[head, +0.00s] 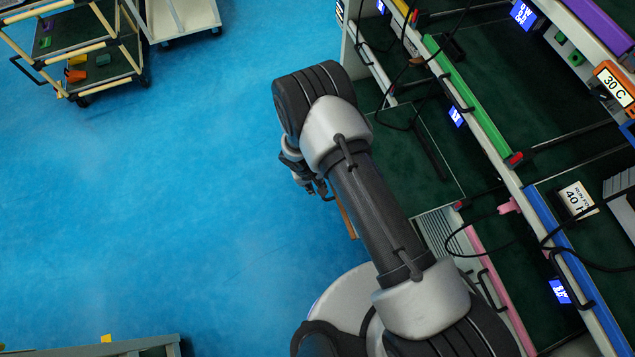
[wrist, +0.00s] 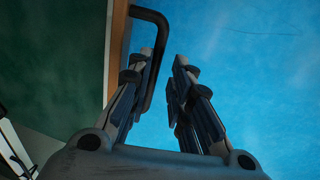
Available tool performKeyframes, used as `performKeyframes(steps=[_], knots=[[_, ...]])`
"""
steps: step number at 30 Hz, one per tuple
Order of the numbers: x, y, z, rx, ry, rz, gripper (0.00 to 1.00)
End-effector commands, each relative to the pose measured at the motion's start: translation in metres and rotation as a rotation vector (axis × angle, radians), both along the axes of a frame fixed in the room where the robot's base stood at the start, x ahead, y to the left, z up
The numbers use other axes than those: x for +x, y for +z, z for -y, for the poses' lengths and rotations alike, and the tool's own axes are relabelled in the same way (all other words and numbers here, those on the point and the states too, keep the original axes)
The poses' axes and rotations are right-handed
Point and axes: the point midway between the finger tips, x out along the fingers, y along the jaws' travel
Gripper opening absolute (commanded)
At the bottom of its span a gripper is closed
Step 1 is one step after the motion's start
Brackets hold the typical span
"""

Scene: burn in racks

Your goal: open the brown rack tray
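The brown rack tray's front (head: 345,217) shows as a thin brown strip beside my arm in the head view. It stands well out to the left of the neighbouring tray fronts, with a dark green floor behind it. My arm hides much of the tray. In the wrist view the brown front (wrist: 118,45) is left of my fingers, with the green floor beyond it. Its black handle (wrist: 161,36) runs down between my fingertips, closer to the left finger. My gripper (wrist: 165,62) is open around the handle bar, with a gap showing; it also appears in the head view (head: 318,187).
The rack has other trays with green (head: 468,95), pink (head: 500,290) and blue (head: 578,265) fronts. Black cables hang across it. A cart (head: 80,48) stands at the upper left. The blue floor (head: 150,200) left of my arm is clear.

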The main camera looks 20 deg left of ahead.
Motion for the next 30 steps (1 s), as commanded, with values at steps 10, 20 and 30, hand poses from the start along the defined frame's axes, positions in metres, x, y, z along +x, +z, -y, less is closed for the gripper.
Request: performKeyframes(steps=[10, 20, 30], knots=[[0.000, 0.000, 0.001, -0.001, 0.000, 0.000, 0.30], [-0.001, 0.020, -0.003, 0.000, -0.001, 0.002, 0.30], [-0.010, 0.090, -0.014, 0.000, 0.000, 0.002, 0.30]])
